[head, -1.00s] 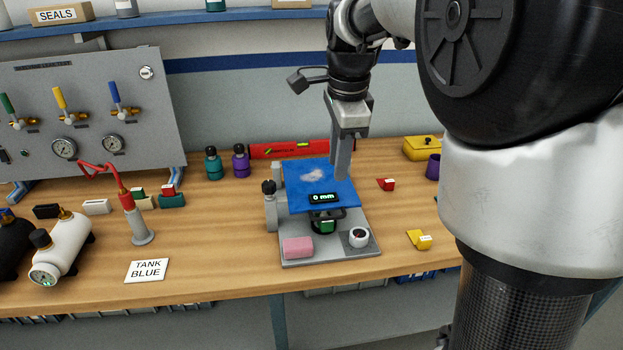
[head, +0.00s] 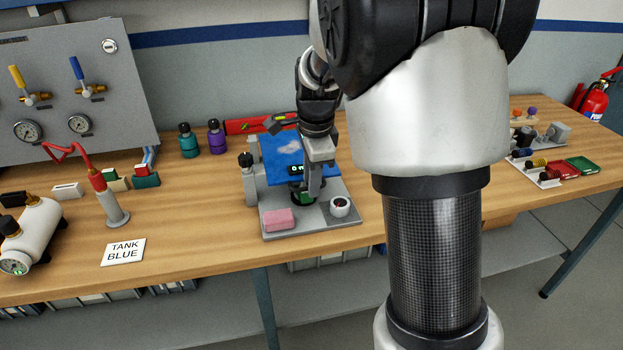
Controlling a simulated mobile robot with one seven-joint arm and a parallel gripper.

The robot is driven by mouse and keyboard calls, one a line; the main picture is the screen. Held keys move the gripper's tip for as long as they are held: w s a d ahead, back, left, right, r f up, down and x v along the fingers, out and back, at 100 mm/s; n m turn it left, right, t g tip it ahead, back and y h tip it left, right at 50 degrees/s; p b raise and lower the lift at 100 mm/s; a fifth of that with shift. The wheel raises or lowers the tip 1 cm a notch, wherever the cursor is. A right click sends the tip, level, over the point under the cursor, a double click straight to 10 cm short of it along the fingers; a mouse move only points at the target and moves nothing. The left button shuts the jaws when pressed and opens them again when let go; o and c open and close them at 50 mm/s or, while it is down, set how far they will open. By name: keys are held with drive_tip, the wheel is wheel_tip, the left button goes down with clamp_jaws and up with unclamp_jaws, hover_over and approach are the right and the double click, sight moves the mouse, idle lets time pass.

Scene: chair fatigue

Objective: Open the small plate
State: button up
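A blue plate (head: 275,155) with a pale smudge is part of a grey fixture (head: 290,228) on the bench. It looks tilted up at the back. I cannot tell for sure that it is the small plate. A small dark display (head: 296,169) sits at its front edge, partly covered by my gripper. My gripper (head: 314,196) points down at the right front of the blue plate, over a green part (head: 301,198) that it partly hides. I see its fingers edge-on, so their gap does not show. I cannot tell whether it touches anything.
A pink block (head: 279,219) and a round white-rimmed part (head: 340,206) sit on the fixture's front. A black-topped post (head: 246,163) stands at its left. Teal (head: 188,142) and purple (head: 216,138) bottles stand behind.

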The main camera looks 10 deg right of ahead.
drive_tip(key=shift+c, duration=0.4)
clamp_jaws()
idle(0.9)
